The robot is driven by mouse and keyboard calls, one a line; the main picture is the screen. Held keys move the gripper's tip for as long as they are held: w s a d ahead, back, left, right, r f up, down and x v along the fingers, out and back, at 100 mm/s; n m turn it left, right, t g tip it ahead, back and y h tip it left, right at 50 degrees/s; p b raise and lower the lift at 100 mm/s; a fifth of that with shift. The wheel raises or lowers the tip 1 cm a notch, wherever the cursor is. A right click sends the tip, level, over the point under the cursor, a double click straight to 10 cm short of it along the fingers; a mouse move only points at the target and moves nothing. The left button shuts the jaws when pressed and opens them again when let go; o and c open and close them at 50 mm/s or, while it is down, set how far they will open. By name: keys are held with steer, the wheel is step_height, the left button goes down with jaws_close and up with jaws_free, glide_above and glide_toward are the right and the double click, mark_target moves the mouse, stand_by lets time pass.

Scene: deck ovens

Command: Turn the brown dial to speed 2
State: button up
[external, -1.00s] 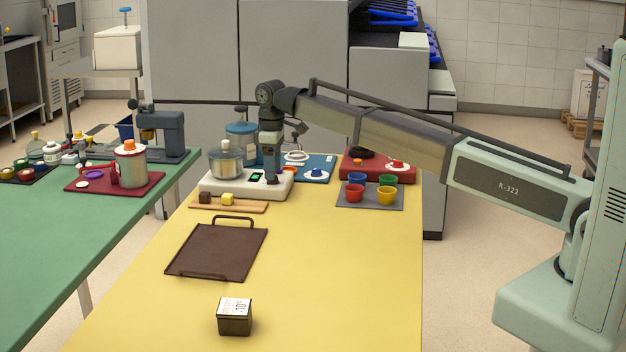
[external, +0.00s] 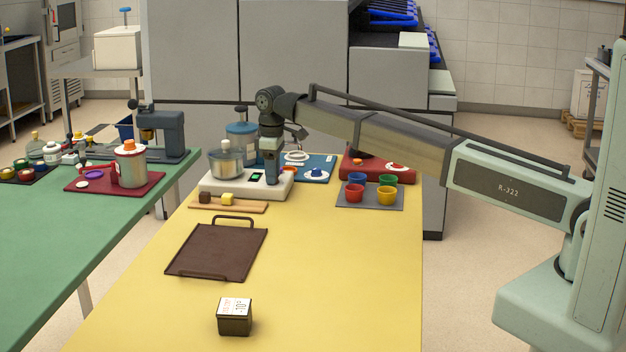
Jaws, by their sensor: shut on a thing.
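The white machine (external: 222,187) stands at the back left of the yellow table, with a steel bowl (external: 225,163) on its left part and a small green-lit display (external: 256,177) on its front. My gripper (external: 272,181) points straight down at the right end of the machine, just right of the display. It is shut on the brown dial, which its fingers almost fully hide. The dial's pointer and any speed marks cannot be made out at this size.
A wooden board (external: 238,207) with two small blocks lies in front of the machine. A blue tray (external: 318,174) and a grey mat (external: 347,199) with several coloured cups are to the right. A brown tray (external: 217,252) lies nearer; the table's right front is clear.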

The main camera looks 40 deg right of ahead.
steer(key=shift+c, duration=0.9)
steer(key=m, duration=0.7)
steer(key=shift+m, duration=0.3)
steer(key=m, duration=0.4)
steer(key=shift+m, duration=2)
